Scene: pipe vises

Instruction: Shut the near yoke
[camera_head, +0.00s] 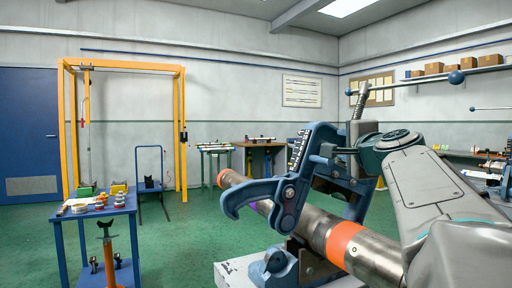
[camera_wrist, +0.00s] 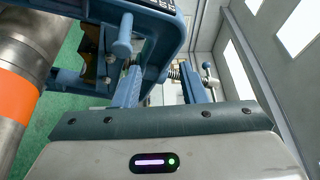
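The near yoke (camera_head: 305,165) is a blue frame with a toothed plate, standing raised and tilted over the pipe (camera_head: 320,230). Its curved hook (camera_head: 240,198) sticks out to the left, apart from the base (camera_head: 285,265). In the wrist view, a blue part of the vise (camera_wrist: 165,15) fills the top. My gripper (camera_head: 328,150) reaches in from the right beside the yoke's upper part. In the wrist view, the fingers of my gripper (camera_wrist: 162,85) stand apart, and I see no thing clamped between them. Whether a finger touches the yoke I cannot tell.
A screw handle with ball ends (camera_head: 372,88) rises above my gripper. The steel pipe has orange bands. A blue table (camera_head: 95,212) with small parts and a yellow frame (camera_head: 182,130) stand at the left.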

